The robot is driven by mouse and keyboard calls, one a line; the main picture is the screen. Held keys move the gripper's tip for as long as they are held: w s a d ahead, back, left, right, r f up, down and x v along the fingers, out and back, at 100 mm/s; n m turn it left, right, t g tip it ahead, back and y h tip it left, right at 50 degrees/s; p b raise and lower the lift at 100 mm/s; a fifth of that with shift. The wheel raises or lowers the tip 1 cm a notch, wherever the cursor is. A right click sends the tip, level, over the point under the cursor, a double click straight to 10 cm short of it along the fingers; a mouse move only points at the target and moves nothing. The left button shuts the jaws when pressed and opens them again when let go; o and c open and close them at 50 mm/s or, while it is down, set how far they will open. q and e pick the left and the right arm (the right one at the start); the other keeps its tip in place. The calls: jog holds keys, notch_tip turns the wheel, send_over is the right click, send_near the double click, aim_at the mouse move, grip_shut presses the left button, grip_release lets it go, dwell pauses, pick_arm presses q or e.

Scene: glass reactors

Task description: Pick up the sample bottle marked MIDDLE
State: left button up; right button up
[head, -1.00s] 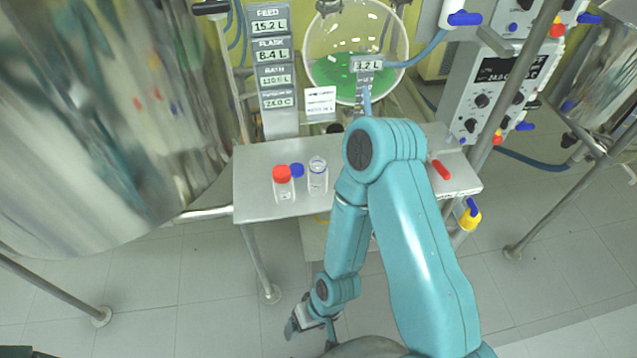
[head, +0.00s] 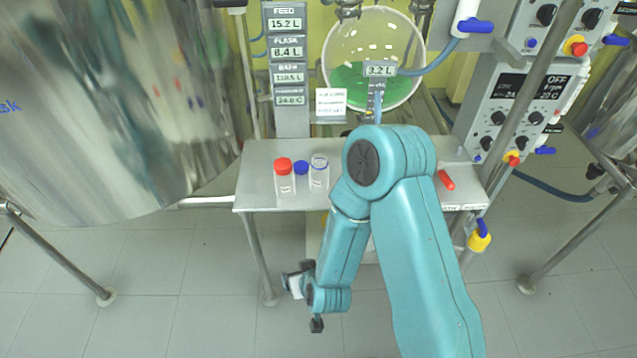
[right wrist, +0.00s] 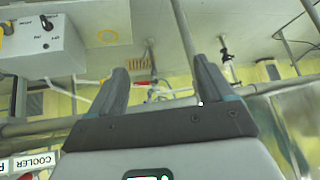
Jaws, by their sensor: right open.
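Two small sample bottles stand upright on a metal shelf table (head: 262,190). One is the red-capped bottle (head: 285,184); the other is a clear bottle with a blue ring at its neck (head: 319,178). A blue cap (head: 301,167) shows between them; I cannot tell whether it lies loose or tops something. The bottle labels are too small to read, so I cannot tell which is marked MIDDLE. My right gripper (head: 292,280) hangs below the table's front edge, apart from the bottles. In the right wrist view, it (right wrist: 163,88) is open and empty. My left gripper is not in view.
A large shiny vessel (head: 110,110) fills the left. A round glass flask (head: 374,60) with green liquid stands behind the table. A red-handled item (head: 445,180) lies at the table's right. A control box (head: 515,110) and metal poles stand at the right. Floor before the table is open.

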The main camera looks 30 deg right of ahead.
jog(key=w+d+r+m+t+h+b, duration=0.1)
jog(key=w+d+r+t+h+b, duration=0.3)
jog(key=w+d+r+h+b, duration=0.15)
jog(key=m+t+h+b, duration=0.2)
jog(key=m+h+b, duration=0.25)
jog(key=b, duration=0.45)
send_near(320, 176)
jog(key=shift+n, duration=0.45)
jog(key=x, duration=0.8)
jog(key=shift+w+d+f, duration=0.1)
jog(key=shift+w+d, duration=0.05)
jog(key=x, duration=0.5)
jog(key=shift+w, duration=0.3)
jog(key=c, duration=1.1)
